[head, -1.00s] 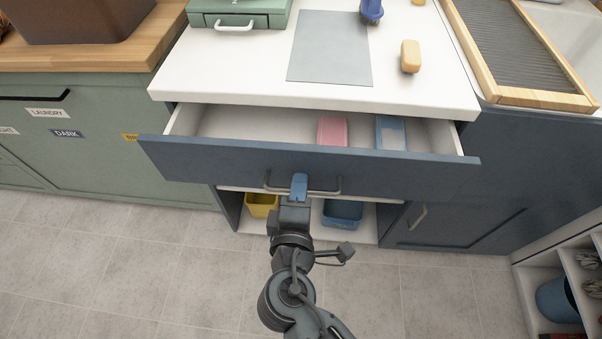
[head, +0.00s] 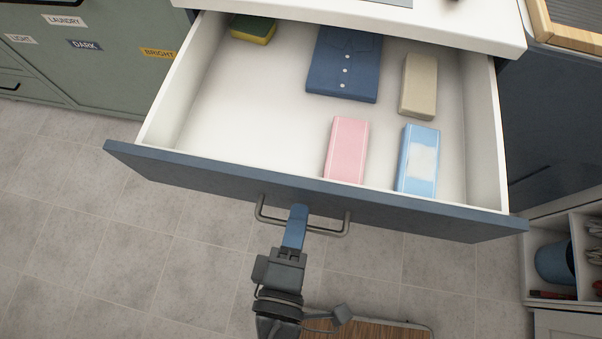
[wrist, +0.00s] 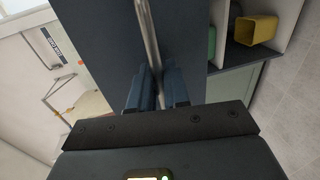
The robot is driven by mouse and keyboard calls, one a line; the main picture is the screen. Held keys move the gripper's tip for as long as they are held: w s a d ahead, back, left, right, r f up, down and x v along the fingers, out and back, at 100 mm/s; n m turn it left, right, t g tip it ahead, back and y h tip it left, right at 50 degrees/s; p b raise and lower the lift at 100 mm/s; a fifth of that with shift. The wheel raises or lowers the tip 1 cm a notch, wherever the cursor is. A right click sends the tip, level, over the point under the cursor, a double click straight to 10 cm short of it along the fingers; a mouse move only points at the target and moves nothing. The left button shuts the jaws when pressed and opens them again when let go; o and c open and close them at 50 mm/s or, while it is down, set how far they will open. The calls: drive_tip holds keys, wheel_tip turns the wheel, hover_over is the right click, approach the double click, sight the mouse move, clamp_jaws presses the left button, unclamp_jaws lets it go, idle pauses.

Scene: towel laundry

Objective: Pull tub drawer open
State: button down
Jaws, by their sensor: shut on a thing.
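The tub drawer (head: 190,176) has a blue-grey front and a white inside, and it stands far out from the counter in the head view. Its metal handle (head: 330,229) runs along the front's outer face. My gripper (head: 297,218) is shut on the handle, left of the handle's middle. In the wrist view the blue fingers (wrist: 155,88) sit on both sides of the handle bar (wrist: 149,35). The fingertips partly hide the bar.
Inside the drawer lie a yellow-green sponge (head: 253,29), a folded blue shirt (head: 345,65), a beige block (head: 419,85), a pink pack (head: 347,150) and a light blue pack (head: 418,160). An open shelf (head: 575,215) stands at right. Tiled floor lies at left.

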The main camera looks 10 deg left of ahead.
drive_tip(key=shift+s, duration=0.25)
drive_tip(key=c, duration=1.3)
unclamp_jaws()
drive_tip(key=v, duration=0.7)
drive_tip(key=shift+s+b, duration=0.35)
drive_tip(key=shift+s, duration=0.05)
drive_tip(key=shift+r, duration=0.1)
